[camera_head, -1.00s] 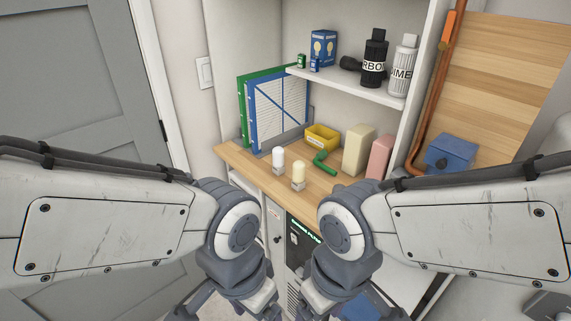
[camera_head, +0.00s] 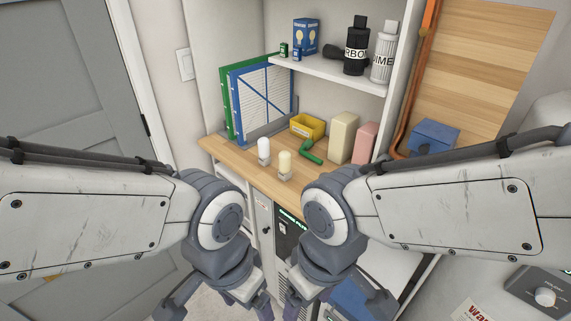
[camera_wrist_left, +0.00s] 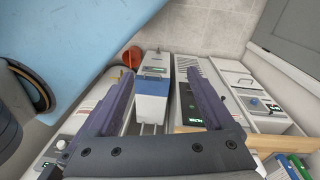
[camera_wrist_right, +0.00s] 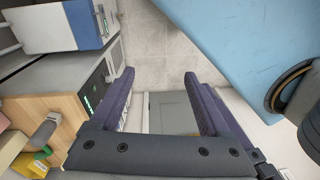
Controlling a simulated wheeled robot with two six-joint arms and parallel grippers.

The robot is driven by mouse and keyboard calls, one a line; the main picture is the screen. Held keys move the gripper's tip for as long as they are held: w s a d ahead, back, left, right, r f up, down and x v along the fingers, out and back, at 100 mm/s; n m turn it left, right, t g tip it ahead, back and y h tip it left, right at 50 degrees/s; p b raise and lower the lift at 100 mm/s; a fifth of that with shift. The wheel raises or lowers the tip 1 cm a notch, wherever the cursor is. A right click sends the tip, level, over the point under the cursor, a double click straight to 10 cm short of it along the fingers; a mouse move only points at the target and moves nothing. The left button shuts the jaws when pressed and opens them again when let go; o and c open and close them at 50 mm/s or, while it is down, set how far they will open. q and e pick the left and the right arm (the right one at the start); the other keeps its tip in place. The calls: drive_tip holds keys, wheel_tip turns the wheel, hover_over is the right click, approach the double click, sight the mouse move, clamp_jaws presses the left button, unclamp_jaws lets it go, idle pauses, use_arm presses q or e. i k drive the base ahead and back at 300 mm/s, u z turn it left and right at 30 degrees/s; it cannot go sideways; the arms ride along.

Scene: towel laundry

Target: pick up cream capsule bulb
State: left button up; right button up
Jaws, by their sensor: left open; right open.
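The cream capsule bulb (camera_head: 285,161) stands upright in a small grey base on the wooden counter in the head view, near its front edge. A white capsule bulb (camera_head: 263,146) in a similar base stands just behind it to the left. My left gripper (camera_wrist_left: 160,85) is open and empty in the left wrist view, facing down over machines and floor. My right gripper (camera_wrist_right: 159,80) is open and empty in the right wrist view. Both grippers hang low in front of the counter, apart from the bulb. Their fingertips are largely cut off in the head view.
On the wooden counter (camera_head: 238,156) are a green elbow pipe (camera_head: 311,153), a yellow bin (camera_head: 306,127), cream and pink blocks (camera_head: 342,136), and framed filters (camera_head: 262,97). A shelf (camera_head: 333,74) above holds a bulb box and bottles. A blue box (camera_head: 433,137) stands at right.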

sight(284, 173)
drive_tip(key=u, duration=1.4)
drive_tip(key=i, duration=0.55)
